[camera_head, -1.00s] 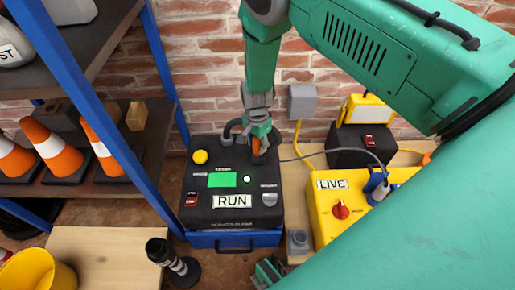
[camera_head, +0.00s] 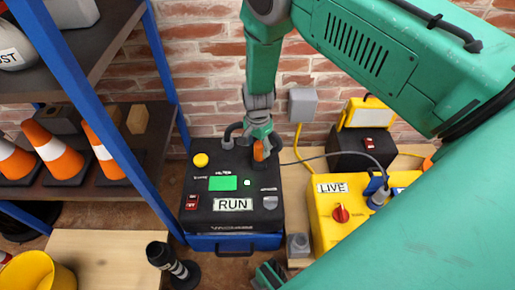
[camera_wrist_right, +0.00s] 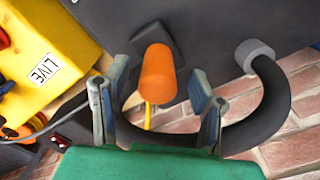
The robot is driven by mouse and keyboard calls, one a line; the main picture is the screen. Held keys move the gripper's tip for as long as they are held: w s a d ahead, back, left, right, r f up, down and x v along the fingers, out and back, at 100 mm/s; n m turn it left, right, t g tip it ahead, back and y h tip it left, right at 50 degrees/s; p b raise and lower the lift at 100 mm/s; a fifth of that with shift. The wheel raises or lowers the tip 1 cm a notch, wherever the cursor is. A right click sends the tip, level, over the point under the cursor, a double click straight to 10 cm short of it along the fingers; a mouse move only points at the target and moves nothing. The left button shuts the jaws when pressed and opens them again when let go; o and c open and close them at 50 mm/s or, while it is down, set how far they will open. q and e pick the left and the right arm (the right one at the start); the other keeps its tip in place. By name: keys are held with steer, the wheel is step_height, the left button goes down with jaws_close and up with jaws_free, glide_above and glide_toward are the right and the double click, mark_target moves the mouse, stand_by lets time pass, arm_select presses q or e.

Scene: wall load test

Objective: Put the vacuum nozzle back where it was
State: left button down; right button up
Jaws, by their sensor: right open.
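My right gripper (camera_head: 259,147) is open over the back right of the black RUN machine (camera_head: 205,222). In the right wrist view, an orange cylinder (camera_wrist_right: 158,74) on a dark square base stands between its parted fingers (camera_wrist_right: 156,105), with gaps at both sides. A black hose (camera_wrist_right: 270,105) with a grey collar curves behind the fingers. A black upright tube with light bands (camera_head: 165,256) stands at the bottom left; I cannot tell whether this or the hose end is the vacuum nozzle. A green and dark piece, possibly my left gripper (camera_head: 268,275), is cut off at the bottom edge.
A blue-framed shelf (camera_head: 155,80) with orange cones (camera_head: 55,150) is at the left. A yellow LIVE box (camera_head: 325,215) with a red knob and a cable stands right of the machine. A grey box (camera_head: 302,104) hangs on the brick wall. The light board (camera_head: 105,245) is partly bare.

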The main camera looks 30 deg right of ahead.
step_height(320, 180, up, 9)
steer(key=p, duration=0.3)
steer(key=shift+d, duration=0.1)
steer(key=shift+r, duration=0.55)
arm_select(q)
step_height(320, 180, up, 4)
steer(key=shift+f, duration=0.1)
arm_select(e)
steer(key=shift+f, duration=0.1)
